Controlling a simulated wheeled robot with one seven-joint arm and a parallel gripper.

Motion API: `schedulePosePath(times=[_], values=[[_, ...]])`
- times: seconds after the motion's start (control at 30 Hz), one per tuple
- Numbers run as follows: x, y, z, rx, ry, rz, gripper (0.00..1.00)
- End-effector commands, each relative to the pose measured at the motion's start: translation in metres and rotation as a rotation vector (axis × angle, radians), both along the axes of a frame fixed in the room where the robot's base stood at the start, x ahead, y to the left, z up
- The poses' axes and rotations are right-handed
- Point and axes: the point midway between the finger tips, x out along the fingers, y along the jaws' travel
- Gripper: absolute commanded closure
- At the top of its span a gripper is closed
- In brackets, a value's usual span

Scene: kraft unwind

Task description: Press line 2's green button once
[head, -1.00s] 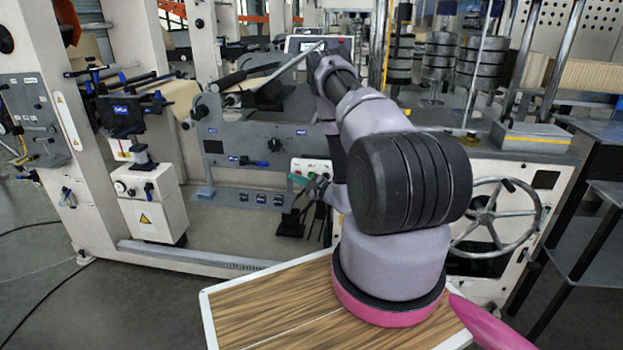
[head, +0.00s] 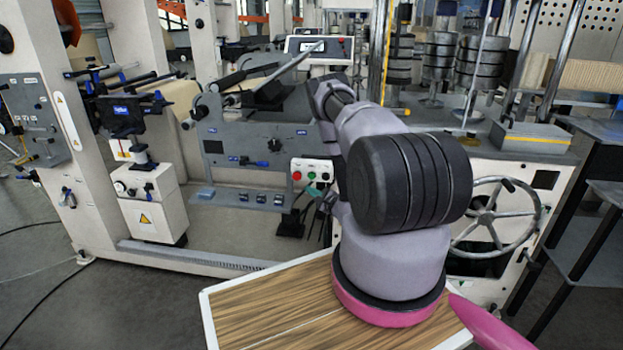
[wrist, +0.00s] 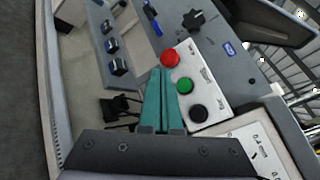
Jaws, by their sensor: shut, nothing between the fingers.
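A pale button box carries a red button (wrist: 170,59), a green button (wrist: 185,86) and a black button (wrist: 198,113) in a row. In the head view the green button (head: 312,176) sits between the red and black ones on the box, at the front of the grey machine panel. Any line number on the box is too small to read. My gripper (wrist: 161,72) is shut and empty, its teal fingers together. In the wrist view its tips lie just left of the red and green buttons, covering neither. In the head view my arm partly hides the gripper, below the box.
A row of dark switches (wrist: 118,66) lies left of the fingers in the wrist view, and a black knob (wrist: 194,19) above the box. A blue handle (head: 262,163) and a handwheel (head: 487,216) are on the machine front.

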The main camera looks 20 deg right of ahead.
Motion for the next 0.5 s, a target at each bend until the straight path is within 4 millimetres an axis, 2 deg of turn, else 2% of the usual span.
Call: schedulePosePath(times=[0.23,0.5], values=[[0.029,-0.020,0.000,-0.001,-0.002,0.000,1.00],[0.046,-0.031,0.000,0.001,-0.001,-0.001,1.00]])
